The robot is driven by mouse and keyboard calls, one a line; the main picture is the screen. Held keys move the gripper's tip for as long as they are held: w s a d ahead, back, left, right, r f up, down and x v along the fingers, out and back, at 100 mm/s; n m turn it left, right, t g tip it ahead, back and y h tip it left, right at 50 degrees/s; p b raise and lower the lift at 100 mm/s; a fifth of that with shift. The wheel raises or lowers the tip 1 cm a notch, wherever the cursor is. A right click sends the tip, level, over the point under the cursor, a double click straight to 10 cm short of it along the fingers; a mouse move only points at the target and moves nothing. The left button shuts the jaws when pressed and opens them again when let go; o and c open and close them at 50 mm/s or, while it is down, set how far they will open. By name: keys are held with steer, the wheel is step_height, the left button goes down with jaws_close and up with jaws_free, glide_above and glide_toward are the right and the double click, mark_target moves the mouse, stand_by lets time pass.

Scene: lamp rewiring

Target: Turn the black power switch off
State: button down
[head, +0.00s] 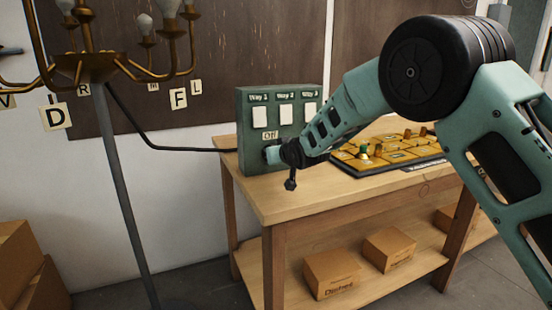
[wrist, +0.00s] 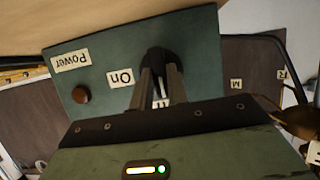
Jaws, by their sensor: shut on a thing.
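The green switch box (head: 262,112) stands upright at the left end of the wooden bench. It also shows upside down in the wrist view (wrist: 205,60), with a "Power" label (wrist: 70,62) and an "On" label (wrist: 121,77). An "Off" label (head: 270,135) shows in the head view. My gripper (head: 270,154) is at the lower front of the box. In the wrist view its fingers (wrist: 160,75) are shut on the black power switch (wrist: 159,57), beside the "On" label. The fingers partly hide the switch, so I cannot tell its setting.
A dark reddish round knob or light (wrist: 80,94) sits on the box near "Power". A tray of yellow tiles (head: 385,152) lies right of the box on the bench (head: 290,205). A brass lamp (head: 85,65) stands at left, and a black cable (head: 150,140) runs to the box.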

stand_by(0.3)
steer(key=c, duration=1.4)
jaws_free()
steer(key=shift+o, duration=0.2)
steer(key=b+v, duration=0.1)
steer(key=v, duration=1.6)
steer(key=shift+s, duration=0.2)
